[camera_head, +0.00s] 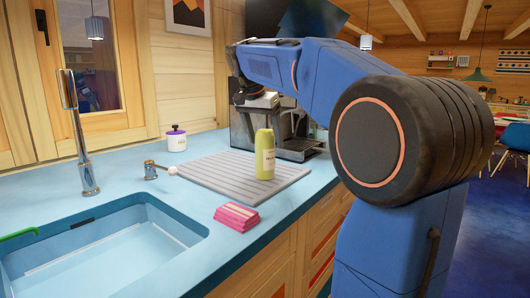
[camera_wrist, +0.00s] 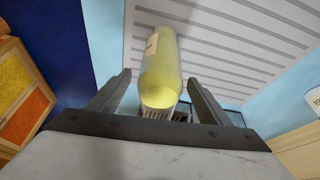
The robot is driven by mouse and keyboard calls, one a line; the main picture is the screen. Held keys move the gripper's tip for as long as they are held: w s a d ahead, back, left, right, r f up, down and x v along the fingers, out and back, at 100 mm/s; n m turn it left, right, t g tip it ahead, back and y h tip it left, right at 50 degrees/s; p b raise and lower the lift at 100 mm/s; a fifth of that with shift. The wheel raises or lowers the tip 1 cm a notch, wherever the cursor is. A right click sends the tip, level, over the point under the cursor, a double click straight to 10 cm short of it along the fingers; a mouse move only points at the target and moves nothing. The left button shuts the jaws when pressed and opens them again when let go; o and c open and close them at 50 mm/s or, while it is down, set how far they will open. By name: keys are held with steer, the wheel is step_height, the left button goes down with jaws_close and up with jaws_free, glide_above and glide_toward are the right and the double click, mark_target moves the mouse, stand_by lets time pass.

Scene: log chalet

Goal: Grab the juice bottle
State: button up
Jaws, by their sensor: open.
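The juice bottle (camera_head: 264,154) is pale yellow-green with a white label and stands upright on a grey ribbed mat (camera_head: 208,176) on the blue counter. In the wrist view the bottle (camera_wrist: 160,75) appears between and beyond my open fingers, with its near end close to the fingertips. My gripper (camera_wrist: 160,95) is open, with one dark finger on each side of the bottle. I see no contact between the fingers and the bottle. In the head view the gripper is mostly hidden behind my blue arm.
A coffee machine (camera_head: 295,135) stands behind the bottle. A sink (camera_head: 105,250) with a tall tap (camera_head: 80,140) is at left. A white jar with a purple lid (camera_head: 176,139) stands at the back.

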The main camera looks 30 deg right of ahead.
steer(key=shift+c, duration=0.2)
steer(key=c, duration=1.7)
